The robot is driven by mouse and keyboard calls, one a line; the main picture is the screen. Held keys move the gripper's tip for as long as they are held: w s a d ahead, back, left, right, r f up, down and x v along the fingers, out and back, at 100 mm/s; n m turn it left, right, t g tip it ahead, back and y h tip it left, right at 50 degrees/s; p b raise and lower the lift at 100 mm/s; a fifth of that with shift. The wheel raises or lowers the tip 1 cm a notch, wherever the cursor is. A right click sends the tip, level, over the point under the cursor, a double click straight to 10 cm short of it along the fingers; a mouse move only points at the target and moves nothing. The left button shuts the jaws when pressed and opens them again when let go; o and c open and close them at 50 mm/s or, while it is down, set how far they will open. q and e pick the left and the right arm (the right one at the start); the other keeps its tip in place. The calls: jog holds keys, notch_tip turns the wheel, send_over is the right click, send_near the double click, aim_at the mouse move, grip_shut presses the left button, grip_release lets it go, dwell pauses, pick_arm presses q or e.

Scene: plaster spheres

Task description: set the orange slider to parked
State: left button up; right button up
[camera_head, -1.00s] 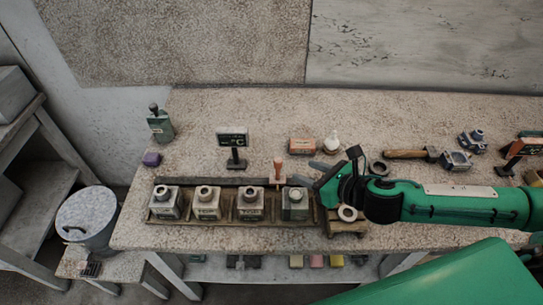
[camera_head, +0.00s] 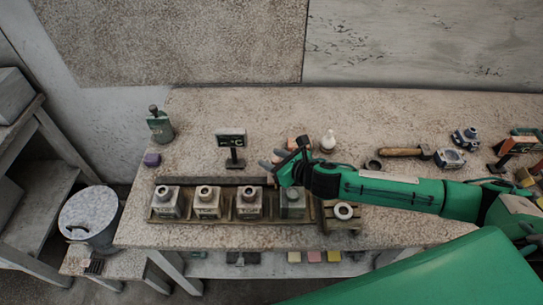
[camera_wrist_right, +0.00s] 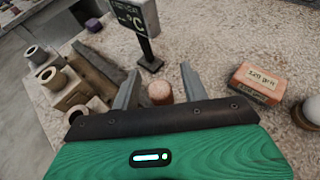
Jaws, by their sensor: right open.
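The orange slider's knob (camera_wrist_right: 160,92), a rounded orange-tan peg, shows in the right wrist view between the two fingers of my right gripper (camera_wrist_right: 160,72). The fingers stand apart, one on each side of it, and I cannot tell whether they touch it. In the head view my right gripper (camera_head: 270,160) is over the right end of the dark rail (camera_head: 210,181) and mostly hides the knob. The rail runs left behind a row of pale square bottles (camera_head: 208,200). No parked mark is readable. My left gripper is not in view.
A small display sign (camera_head: 231,140) on a stand is behind the rail. A hammer (camera_head: 405,152) lies farther right. The table's left back is mostly clear.

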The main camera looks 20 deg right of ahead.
jog(key=shift+w+a+f, duration=0.15)
jog(key=shift+w+f, duration=0.05)
jog(key=shift+w, duration=0.1)
grip_shut()
jog(key=shift+w+a+r, duration=0.1)
jog(key=shift+a, duration=0.4)
jog(key=w+a+p, duration=0.1)
jog(key=a, duration=0.5)
jog(key=w+a+p, duration=0.1)
jog(key=w+a, duration=0.1)
jog(key=a, duration=0.3)
jog(key=w+a+p, duration=0.2)
jog(key=a, duration=0.4)
jog(key=shift+a+r, duration=0.1)
jog(key=shift+a, duration=0.25)
jog(key=w+a, duration=0.1)
jog(key=a, duration=0.4)
jog(key=w+a+b, duration=0.1)
jog(key=w+a, duration=0.1)
jog(key=a, duration=0.3)
jog(key=w+a+b, duration=0.1)
jog(key=a, duration=0.5)
jog(key=shift+w+f, duration=0.2)
jog(key=shift+w, duration=0.15)
jog(key=shift+w+a+r+b, duration=0.1)
jog(key=shift+a+b, duration=0.05)
jog(key=shift+a, duration=0.2)
jog(key=shift+w+a+r+b, duration=0.1)
jog(key=shift+a+b, duration=0.05)
jog(key=shift+a, duration=0.2)
